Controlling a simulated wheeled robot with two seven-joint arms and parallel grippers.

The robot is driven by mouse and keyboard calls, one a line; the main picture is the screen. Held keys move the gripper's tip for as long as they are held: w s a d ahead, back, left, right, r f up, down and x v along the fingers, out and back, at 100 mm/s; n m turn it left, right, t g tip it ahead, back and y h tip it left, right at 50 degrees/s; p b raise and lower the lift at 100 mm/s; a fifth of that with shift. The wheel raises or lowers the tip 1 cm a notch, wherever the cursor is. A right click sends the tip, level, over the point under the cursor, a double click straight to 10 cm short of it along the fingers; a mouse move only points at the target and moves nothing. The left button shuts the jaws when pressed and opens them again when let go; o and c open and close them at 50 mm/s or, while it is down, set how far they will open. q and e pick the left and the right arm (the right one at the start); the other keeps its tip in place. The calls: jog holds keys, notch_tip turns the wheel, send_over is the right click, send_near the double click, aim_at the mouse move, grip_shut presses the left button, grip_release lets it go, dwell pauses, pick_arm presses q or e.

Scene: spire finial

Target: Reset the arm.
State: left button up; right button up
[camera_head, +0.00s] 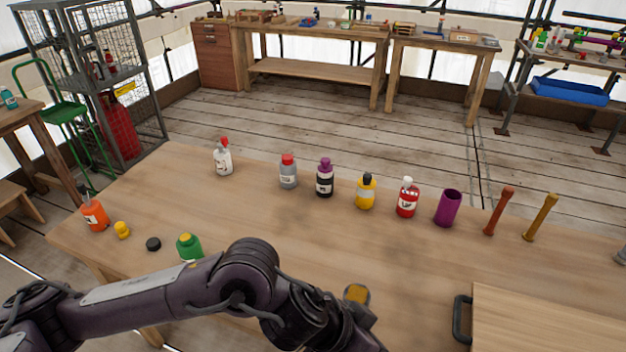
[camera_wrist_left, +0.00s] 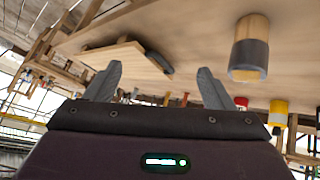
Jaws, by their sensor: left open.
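My left arm (camera_head: 190,285) comes in from the left in the head view and reaches over the near part of the wooden table (camera_head: 300,235). Its wrist runs down to the bottom edge, and its fingers are not clear there. In the left wrist view my left gripper (camera_wrist_left: 161,78) shows two grey fingers spread wide apart, with nothing between them. A short wooden cylinder with a grey band (camera_wrist_left: 250,55) stands to the right of the fingers in that view. Its top (camera_head: 356,295) shows beside my wrist in the head view. My right gripper is not in view.
Several bottles, including a red one (camera_head: 407,198), a purple cup (camera_head: 448,208) and two sticks stand along the table's far side. A green bottle (camera_head: 189,246) stands close behind my arm. A board with a dark handle (camera_head: 462,318) lies at right. The middle is clear.

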pick_arm(q)
jog(key=w+d+r+n+t+h, duration=0.1)
jog(key=w+d+r+t+h, duration=0.2)
jog(key=r, duration=0.5)
jog(key=w+a+f+n+t+y, duration=0.1)
jog(key=w+a+n+t+y, duration=0.15)
jog(key=a, duration=0.35)
jog(key=w+a+f+n+t+y, duration=0.2)
jog(key=w+a+n+y, duration=0.1)
jog(key=a, duration=0.4)
jog(key=s+a+f+n+g+y, duration=0.1)
jog(key=s+a+f+g+y, duration=0.1)
jog(key=s+a+f, duration=0.3)
jog(key=s+a+f+n+g+y, duration=0.1)
jog(key=s+a+f+g+y, duration=0.15)
jog(key=a, duration=0.55)
jog(key=s+a+f+n+g+y, duration=0.1)
jog(key=s+a+f, duration=0.3)
jog(key=a+f, duration=0.15)
notch_tip(320, 180, down, 28)
jog(key=s+g, duration=0.1)
jog(key=g, duration=0.1)
jog(key=s+a+f, duration=0.2)
jog(key=s+f, duration=0.7)
jog(key=s, duration=0.1)
jog(key=s+a+f, duration=0.2)
jog(key=s+f, duration=0.8)
jog(key=shift+a+f+m+g, duration=0.15)
jog(key=shift+f+m+g, duration=0.15)
jog(key=shift+m+g, duration=0.15)
